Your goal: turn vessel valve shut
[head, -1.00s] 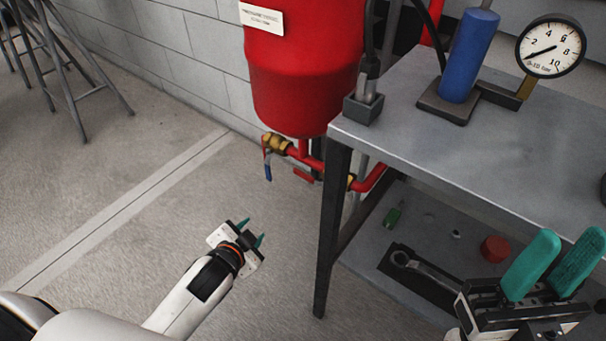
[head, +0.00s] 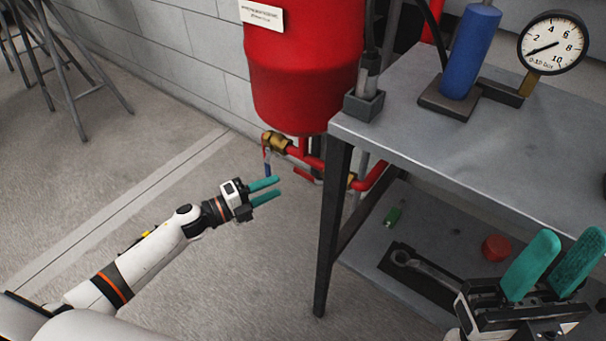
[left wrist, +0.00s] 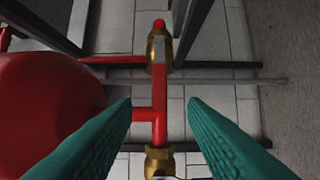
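The red vessel (head: 303,80) stands at the wall left of the bench, with red pipework (head: 372,178) below it. A brass valve with a blue lever (head: 275,143) is at the pipe's left end. A red lever (head: 308,177) and brass fitting (head: 351,181) are further right. In the left wrist view, a brass valve (left wrist: 159,47) is at the top and a brass fitting (left wrist: 159,161) at the bottom. My left gripper (head: 279,189) is open and empty, apparently apart from the pipework; its fingers flank the pipe in its wrist view (left wrist: 160,112). My right gripper (head: 573,238) is open and empty.
The grey bench (head: 420,130) bears a blue cylinder (head: 470,55) and a pressure gauge (head: 552,43). A bench leg (head: 331,230) stands right of my left gripper. The lower shelf (head: 355,248) holds a wrench (head: 425,272) and red cap (head: 496,247).

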